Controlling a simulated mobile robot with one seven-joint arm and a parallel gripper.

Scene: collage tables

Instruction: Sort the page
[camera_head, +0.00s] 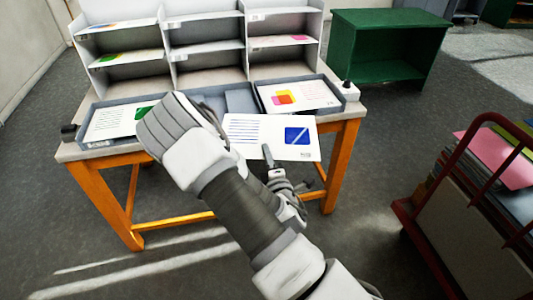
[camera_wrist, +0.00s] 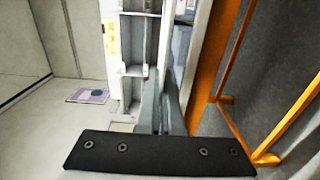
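A white page with a blue square and lines of print (camera_head: 245,128) is held out over the table's front edge, in front of the middle tray. My gripper (camera_head: 267,152) is at its lower edge and appears shut on it. In the wrist view, the fingers (camera_wrist: 162,112) are close together; the page is seen too edge-on there to make out. A page with a green mark (camera_head: 108,122) lies in the left tray. A page with orange, pink and yellow shapes (camera_head: 300,95) lies in the right tray. My arm hides part of the left and middle trays.
A white shelf unit (camera_head: 205,47) with several compartments stands at the table's back; some hold sheets. A green cabinet (camera_head: 345,50) stands behind right. A red-framed cart (camera_head: 402,210) with boards is at right. A purple-marked sheet (camera_wrist: 88,95) shows left in the wrist view.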

